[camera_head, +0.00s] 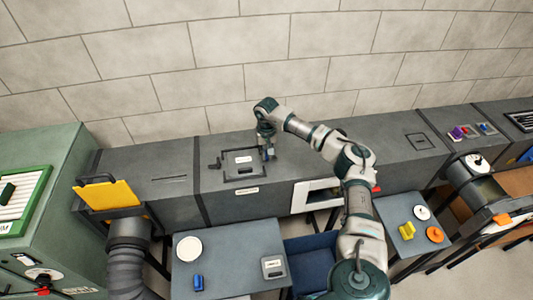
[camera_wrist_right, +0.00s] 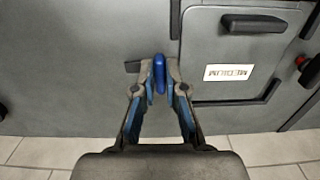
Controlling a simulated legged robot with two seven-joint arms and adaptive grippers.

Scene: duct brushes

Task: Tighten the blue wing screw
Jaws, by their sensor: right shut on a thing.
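The blue wing screw (camera_wrist_right: 159,73) stands edge-on in the right wrist view, beside a hatch panel (camera_wrist_right: 225,75) with a MEDIUM label. My right gripper (camera_wrist_right: 160,80) is shut on the wing screw, with one fingertip on each side of it. In the head view my right gripper (camera_head: 267,153) points down at the right edge of the hatch (camera_head: 240,173) on the grey duct. The screw is hidden behind the gripper there. My left gripper is not in view.
A table (camera_head: 220,240) in front of the duct holds a white disc (camera_head: 189,248), a blue piece (camera_head: 198,282) and a grey box (camera_head: 273,267). A yellow flap (camera_head: 108,195) stands at left. A yellow piece (camera_head: 407,230) and an orange disc (camera_head: 435,234) lie at right.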

